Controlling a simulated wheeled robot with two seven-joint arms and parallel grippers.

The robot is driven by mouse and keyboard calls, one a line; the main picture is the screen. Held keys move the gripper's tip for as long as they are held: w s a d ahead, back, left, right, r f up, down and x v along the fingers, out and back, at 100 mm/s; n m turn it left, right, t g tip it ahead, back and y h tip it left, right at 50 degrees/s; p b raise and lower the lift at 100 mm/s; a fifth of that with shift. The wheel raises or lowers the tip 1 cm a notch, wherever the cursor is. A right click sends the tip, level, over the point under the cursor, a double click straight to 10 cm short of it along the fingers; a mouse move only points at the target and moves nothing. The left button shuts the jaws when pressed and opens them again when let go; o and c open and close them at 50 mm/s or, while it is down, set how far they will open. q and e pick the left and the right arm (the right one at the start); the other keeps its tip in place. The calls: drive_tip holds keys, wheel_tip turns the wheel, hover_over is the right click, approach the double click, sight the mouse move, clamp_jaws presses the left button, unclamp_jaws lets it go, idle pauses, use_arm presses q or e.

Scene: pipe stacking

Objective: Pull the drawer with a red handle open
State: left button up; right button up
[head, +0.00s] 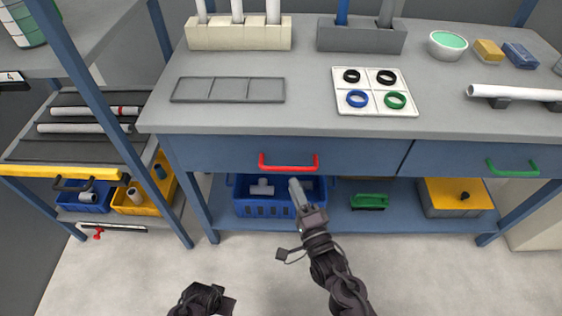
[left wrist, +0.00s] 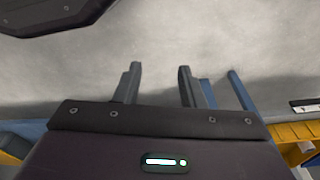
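The red handle (head: 289,168) is fixed to the front of a blue drawer (head: 215,153) under the grey worktop. The drawer front looks flush with the bench, so the drawer appears shut. My right gripper (head: 294,181) points up at the handle from just below it in the head view; a small gap shows between its tips and the bar. Its fingers overlap from this angle, so their opening cannot be told. My left gripper (left wrist: 159,75) is open and empty above the floor in the left wrist view, away from the handle.
A second drawer with a green handle (head: 512,167) is at the right. A rack with white pipes (head: 85,128) is at the left. The floor in front is clear.

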sight(286, 168)
drive_tip(key=x, duration=0.6)
drive_tip(key=shift+w+a+r, duration=0.1)
drive_tip(key=shift+w+a, duration=0.05)
drive_tip(key=shift+w, duration=0.25)
drive_tip(key=shift+c, duration=0.4)
clamp_jaws()
